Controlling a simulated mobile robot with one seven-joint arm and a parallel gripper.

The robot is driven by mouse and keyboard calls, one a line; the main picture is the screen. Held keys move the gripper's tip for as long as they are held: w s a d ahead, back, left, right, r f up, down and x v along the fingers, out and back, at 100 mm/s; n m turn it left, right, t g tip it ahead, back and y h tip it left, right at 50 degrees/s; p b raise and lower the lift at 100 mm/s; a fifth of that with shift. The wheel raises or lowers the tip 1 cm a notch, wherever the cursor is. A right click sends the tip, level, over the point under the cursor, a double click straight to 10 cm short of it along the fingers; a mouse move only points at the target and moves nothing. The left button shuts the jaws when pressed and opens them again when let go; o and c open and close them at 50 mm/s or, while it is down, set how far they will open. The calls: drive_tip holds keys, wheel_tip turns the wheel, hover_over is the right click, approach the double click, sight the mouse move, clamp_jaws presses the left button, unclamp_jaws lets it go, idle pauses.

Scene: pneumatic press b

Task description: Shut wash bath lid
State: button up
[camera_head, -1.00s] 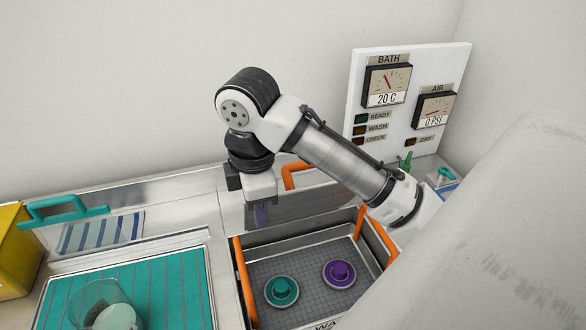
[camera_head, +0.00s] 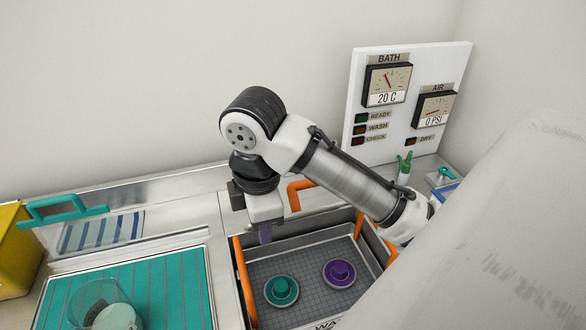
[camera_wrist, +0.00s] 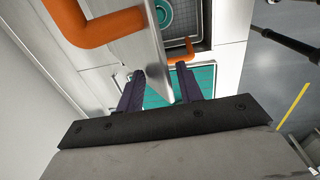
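The wash bath (camera_head: 352,290) is an open metal basin with orange handles at its sides. Its raised metal lid (camera_head: 318,223) stands tilted along the back edge, with an orange handle (camera_head: 299,192), partly hidden by my arm. My gripper (camera_head: 265,234) is at the lid's left side, above the back left of the bath. In the wrist view my gripper (camera_wrist: 160,90) has its two dark purple fingers apart. The lid's edge (camera_wrist: 151,62) reaches down between them; I cannot tell whether either finger touches it. The lid's orange handle (camera_wrist: 92,24) shows at upper left.
A teal part (camera_head: 281,291) and a purple part (camera_head: 339,273) sit inside the bath. A teal striped mat (camera_head: 160,290) with a clear glass bowl is at left. A teal handle (camera_head: 62,209), a yellow bin (camera_head: 18,255), a gauge panel (camera_head: 400,100) and a green bottle (camera_head: 404,166) stand around.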

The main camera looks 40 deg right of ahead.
drive_tip(key=s+a+r+p, duration=0.1)
drive_tip(key=s+r+p, duration=0.2)
drive_tip(key=r+p, duration=0.2)
drive_tip(key=shift+s+a+r+p, duration=0.25)
drive_tip(key=shift+a+r+p, duration=0.05)
drive_tip(key=shift+r, duration=1.15)
